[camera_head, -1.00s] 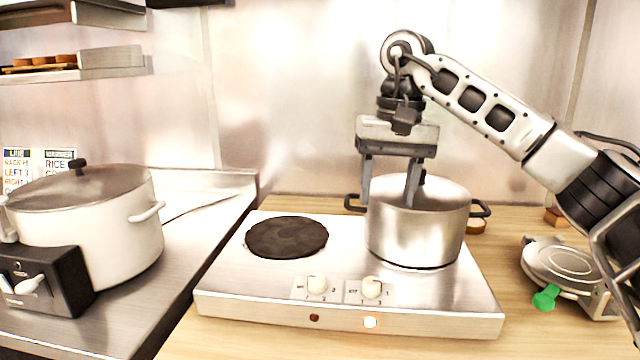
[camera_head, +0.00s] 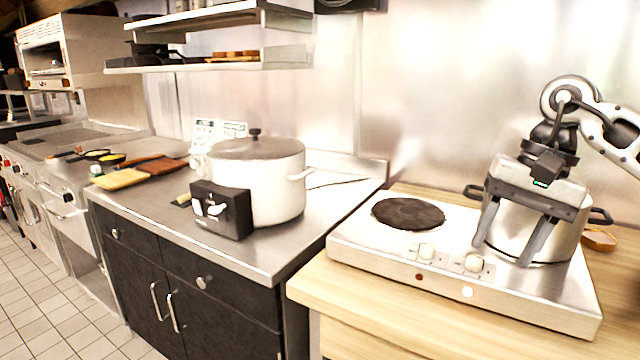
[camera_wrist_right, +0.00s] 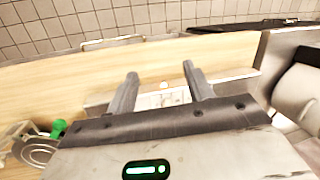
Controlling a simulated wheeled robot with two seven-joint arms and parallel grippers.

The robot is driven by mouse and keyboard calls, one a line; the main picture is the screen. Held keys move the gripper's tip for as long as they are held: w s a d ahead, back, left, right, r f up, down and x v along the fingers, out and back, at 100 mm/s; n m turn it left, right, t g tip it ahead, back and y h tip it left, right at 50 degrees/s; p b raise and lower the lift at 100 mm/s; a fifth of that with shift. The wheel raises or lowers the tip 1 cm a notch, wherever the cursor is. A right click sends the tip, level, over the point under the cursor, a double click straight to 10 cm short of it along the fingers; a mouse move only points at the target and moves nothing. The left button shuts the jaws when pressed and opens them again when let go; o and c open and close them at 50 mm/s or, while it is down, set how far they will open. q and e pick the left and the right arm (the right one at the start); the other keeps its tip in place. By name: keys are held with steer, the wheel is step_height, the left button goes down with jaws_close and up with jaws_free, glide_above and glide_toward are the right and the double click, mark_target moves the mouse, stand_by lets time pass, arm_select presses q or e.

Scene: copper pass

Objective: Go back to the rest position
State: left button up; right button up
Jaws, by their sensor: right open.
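My right gripper (camera_head: 503,250) is open and empty, with its fingers pointing down in front of the steel pot (camera_head: 568,236) in the head view. The pot stands on the right side of the two-plate hot plate (camera_head: 375,246) and is partly hidden by the gripper. In the right wrist view the open fingers (camera_wrist_right: 163,88) have nothing between them, and the hot plate's control panel (camera_wrist_right: 152,101) shows beyond them. My left gripper is not in view.
A white rice cooker (camera_head: 262,185) stands on the steel counter left of the hot plate. Cutting boards (camera_head: 120,179) lie farther left. A shelf (camera_head: 200,62) hangs above. Tiled floor (camera_head: 60,320) is clear at left.

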steer(key=s+a+f+m+t+y, duration=0.1)
steer(key=s+a+f+m+y, duration=0.15)
steer(key=a+m+y, duration=0.55)
steer(key=s+a+f+m+t+y, duration=0.1)
steer(key=s+a+f+m+y, duration=0.2)
steer(key=a+m, duration=0.45)
steer(key=s+a+f+m+t+y, duration=0.1)
steer(key=a+f+m+y, duration=0.2)
steer(key=a+m+y, duration=0.55)
steer(key=d+f+m+t+h, duration=0.3)
steer(key=f+m+t+h, duration=0.35)
steer(key=m, duration=0.75)
steer(key=d+f+m+t+h, duration=0.3)
steer(key=f+m+t+h, duration=0.35)
steer(key=m, duration=0.65)
steer(key=s+d+f+m+g+h, duration=0.2)
steer(key=s+d+f+m+h, duration=0.1)
steer(key=s+f+m, duration=0.3)
steer(key=s+d+f+m+g+h, duration=0.3)
steer(key=s+f+m, duration=0.4)
steer(key=f, duration=0.3)
steer(key=shift+s+d+m+g, duration=0.15)
steer(key=shift+d+m+g, duration=0.15)
steer(key=shift+d+m, duration=0.15)
